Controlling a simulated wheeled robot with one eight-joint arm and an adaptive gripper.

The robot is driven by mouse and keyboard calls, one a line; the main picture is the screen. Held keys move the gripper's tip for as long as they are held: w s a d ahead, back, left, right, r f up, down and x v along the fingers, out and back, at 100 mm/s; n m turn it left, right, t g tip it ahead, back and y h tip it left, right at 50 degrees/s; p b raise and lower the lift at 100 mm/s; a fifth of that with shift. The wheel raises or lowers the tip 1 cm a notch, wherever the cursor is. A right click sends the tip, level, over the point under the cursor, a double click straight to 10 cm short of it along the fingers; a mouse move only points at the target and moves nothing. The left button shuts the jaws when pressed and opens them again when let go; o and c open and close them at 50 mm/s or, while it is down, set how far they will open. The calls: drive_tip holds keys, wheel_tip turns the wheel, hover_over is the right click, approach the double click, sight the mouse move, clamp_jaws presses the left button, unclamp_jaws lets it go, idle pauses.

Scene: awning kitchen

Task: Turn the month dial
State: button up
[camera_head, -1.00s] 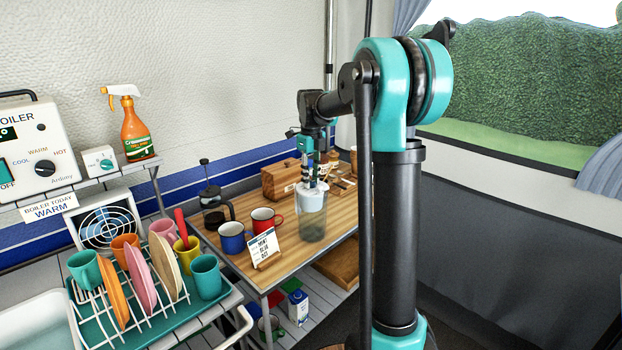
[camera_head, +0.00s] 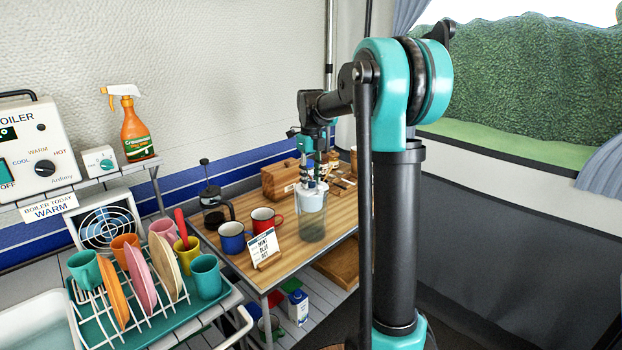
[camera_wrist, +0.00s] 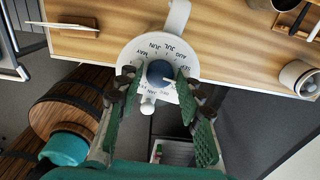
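The month dial is a blue knob (camera_wrist: 160,73) on a round white lid (camera_wrist: 128,55) printed with month names; JUN, JUL and AUG are on its far side in the wrist view. A pale pointer mark on the knob points to the lower right; the month there is hard to read. The lid tops a clear jar (camera_head: 312,230) at the table's front edge. My gripper (camera_wrist: 161,82) is above the lid, one finger on each side of the knob. The fingers are apart, with visible gaps to the knob. In the head view, my gripper (camera_head: 314,178) partly hides the lid.
On the wooden table (camera_head: 290,268), a month card (camera_head: 264,248), blue mug (camera_head: 232,238), red mug (camera_head: 264,220) and French press (camera_head: 213,208) stand left of the jar. A wooden box (camera_head: 280,181) is behind. Barrels (camera_wrist: 75,100) show below the table edge in the wrist view.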

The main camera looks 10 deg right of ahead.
sight(311, 182)
drive_tip(key=shift+r, duration=0.1)
wheel_tip(311, 182, up, 12)
idle(0.5)
